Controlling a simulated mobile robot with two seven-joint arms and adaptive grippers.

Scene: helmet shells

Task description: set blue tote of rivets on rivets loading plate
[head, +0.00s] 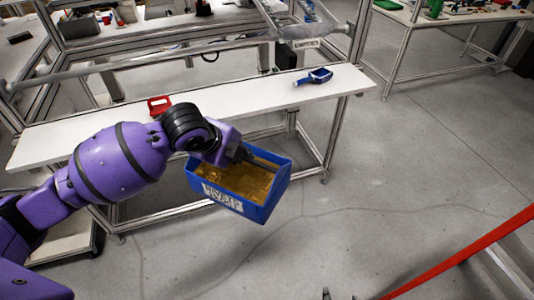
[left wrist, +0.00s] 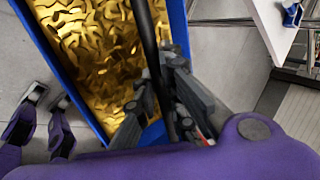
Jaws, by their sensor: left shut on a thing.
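The blue tote (head: 272,204) hangs in the air in front of the white bench. It is full of gold-coloured rivets (head: 240,180) and has a white label on its front wall. In the left wrist view the tote's blue wall (left wrist: 178,25) runs by the gripper fingers (left wrist: 165,95). My right gripper (left wrist: 45,105) shows at the left of that view with its two fingers apart, empty. No plate marked for rivets can be made out; the long white bench top (head: 230,108) is the nearest surface.
A red bin or scoop (head: 159,105) and a blue scoop-like thing (head: 314,77) lie on the bench top, with clear room between them. A metal rail (head: 150,66) crosses above it. A red bar (head: 465,252) slants at the lower right.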

